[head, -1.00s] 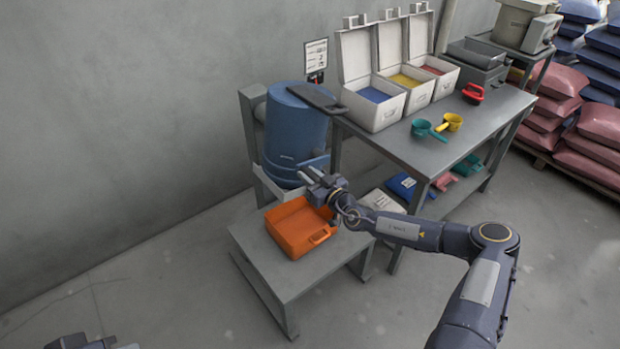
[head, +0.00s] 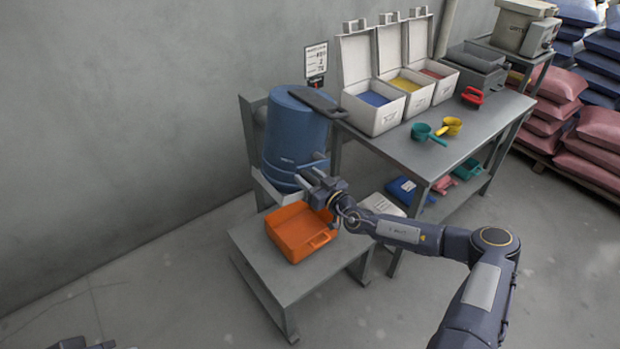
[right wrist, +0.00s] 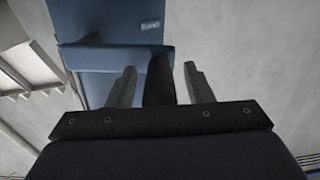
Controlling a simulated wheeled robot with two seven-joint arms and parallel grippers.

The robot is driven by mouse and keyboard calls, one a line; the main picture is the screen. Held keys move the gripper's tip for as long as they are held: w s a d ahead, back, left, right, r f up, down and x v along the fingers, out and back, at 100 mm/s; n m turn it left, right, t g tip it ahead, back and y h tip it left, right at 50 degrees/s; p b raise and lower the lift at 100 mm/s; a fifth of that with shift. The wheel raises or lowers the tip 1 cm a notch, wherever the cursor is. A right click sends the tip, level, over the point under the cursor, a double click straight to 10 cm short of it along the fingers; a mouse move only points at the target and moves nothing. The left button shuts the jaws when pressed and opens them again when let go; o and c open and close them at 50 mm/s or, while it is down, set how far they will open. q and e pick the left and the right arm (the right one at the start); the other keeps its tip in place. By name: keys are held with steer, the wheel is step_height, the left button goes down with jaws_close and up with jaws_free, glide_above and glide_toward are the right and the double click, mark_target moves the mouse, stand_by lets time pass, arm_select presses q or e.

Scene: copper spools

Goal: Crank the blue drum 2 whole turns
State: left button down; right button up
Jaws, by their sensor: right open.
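The blue drum (head: 292,130) stands upright in a grey frame behind a low bench in the head view. Its blue side and a blue bar (right wrist: 115,57) across it show in the right wrist view. My right gripper (head: 304,178) is at the drum's lower front, above the orange tray. In the right wrist view, its open fingers (right wrist: 160,85) stand on either side of a dark upright grip (right wrist: 158,80), apart from it. Part of my left gripper (head: 85,343) shows at the bottom left edge; its fingers are not clear.
An orange tray (head: 278,245) sits on the low grey bench (head: 300,280). A grey table (head: 400,150) at right holds lidded bins (head: 385,118), scoops and a red-handled tool (head: 472,96). A dark flat lever (head: 318,101) lies by the drum's top. The floor at left is clear.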

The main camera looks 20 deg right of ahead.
steer(key=b+v, duration=0.1)
steer(key=v, duration=0.6)
steer(key=shift+s, duration=0.4)
steer(key=shift+d+f, duration=0.1)
